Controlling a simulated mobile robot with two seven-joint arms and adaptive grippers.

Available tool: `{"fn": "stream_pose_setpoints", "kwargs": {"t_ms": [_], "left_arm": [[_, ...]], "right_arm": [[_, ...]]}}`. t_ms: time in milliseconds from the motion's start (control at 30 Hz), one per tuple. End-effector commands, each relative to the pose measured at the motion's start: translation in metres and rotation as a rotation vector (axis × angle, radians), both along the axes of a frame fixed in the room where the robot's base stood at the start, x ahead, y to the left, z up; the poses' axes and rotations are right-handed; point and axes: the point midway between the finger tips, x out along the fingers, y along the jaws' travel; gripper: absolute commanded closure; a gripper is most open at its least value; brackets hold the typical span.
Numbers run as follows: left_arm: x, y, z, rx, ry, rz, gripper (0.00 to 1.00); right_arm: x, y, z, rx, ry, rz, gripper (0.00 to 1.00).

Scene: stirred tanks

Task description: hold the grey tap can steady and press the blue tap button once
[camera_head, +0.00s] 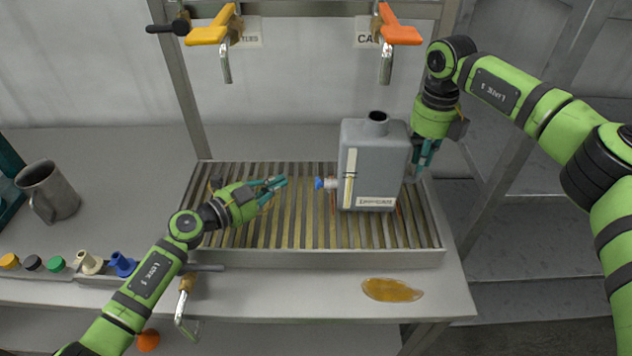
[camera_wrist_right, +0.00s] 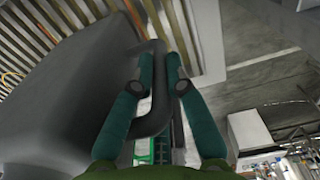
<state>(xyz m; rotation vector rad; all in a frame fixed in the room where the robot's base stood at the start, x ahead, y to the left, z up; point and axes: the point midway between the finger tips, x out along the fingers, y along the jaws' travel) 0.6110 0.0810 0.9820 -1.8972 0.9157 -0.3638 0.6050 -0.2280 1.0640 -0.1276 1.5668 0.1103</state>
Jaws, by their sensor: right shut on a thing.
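The grey tap can (camera_head: 372,160) stands upright on the slatted drip grate, with a pale level strip and a label on its front. Its blue tap button (camera_head: 318,183) sticks out from the left side on a short white tap. My right gripper (camera_head: 420,170) is at the can's right side, shut on its handle; the wrist view shows the fingers (camera_wrist_right: 162,85) on either side of the dark grey handle (camera_wrist_right: 158,110). My left gripper (camera_head: 280,183) points right, apart from the button, with a gap between; its finger opening is too small to judge. Nothing shows between its fingertips.
The slatted grate (camera_head: 320,258) has a raised front rim. Yellow (camera_head: 210,34) and orange (camera_head: 400,34) taps hang above it. A grey mug (camera_head: 48,190) and several caps stand left. An amber puddle (camera_head: 392,290) lies in front. The grate between left gripper and button is clear.

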Motion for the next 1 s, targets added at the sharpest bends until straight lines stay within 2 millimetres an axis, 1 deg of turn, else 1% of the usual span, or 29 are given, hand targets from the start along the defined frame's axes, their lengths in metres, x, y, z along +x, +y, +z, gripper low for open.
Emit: {"fn": "stream_pose_setpoints", "kwargs": {"t_ms": [400, 433, 467, 500, 833, 933, 1000], "left_arm": [[0.0, 0.0, 0.0, 0.0, 0.0, 0.0, 1.0], [0.0, 0.0, 0.0, 0.0, 0.0, 0.0, 1.0], [0.0, 0.0, 0.0, 0.0, 0.0, 0.0, 1.0], [0.0, 0.0, 0.0, 0.0, 0.0, 0.0, 1.0], [0.0, 0.0, 0.0, 0.0, 0.0, 0.0, 1.0], [0.0, 0.0, 0.0, 0.0, 0.0, 0.0, 1.0], [0.0, 0.0, 0.0, 0.0, 0.0, 0.0, 1.0]], "right_arm": [[0.0, -0.001, 0.0, -0.002, 0.0, -0.001, 1.0], [0.0, -0.001, 0.0, -0.002, 0.0, -0.001, 0.73], [0.0, -0.001, 0.0, -0.002, 0.0, -0.001, 0.61], [0.0, -0.001, 0.0, -0.002, 0.0, -0.001, 0.57], [0.0, -0.001, 0.002, -0.001, -0.001, -0.001, 0.57], [0.001, 0.0, 0.01, -0.001, -0.003, -0.001, 0.57], [0.001, 0.0, 0.021, 0.001, -0.004, -0.001, 0.57]]}}
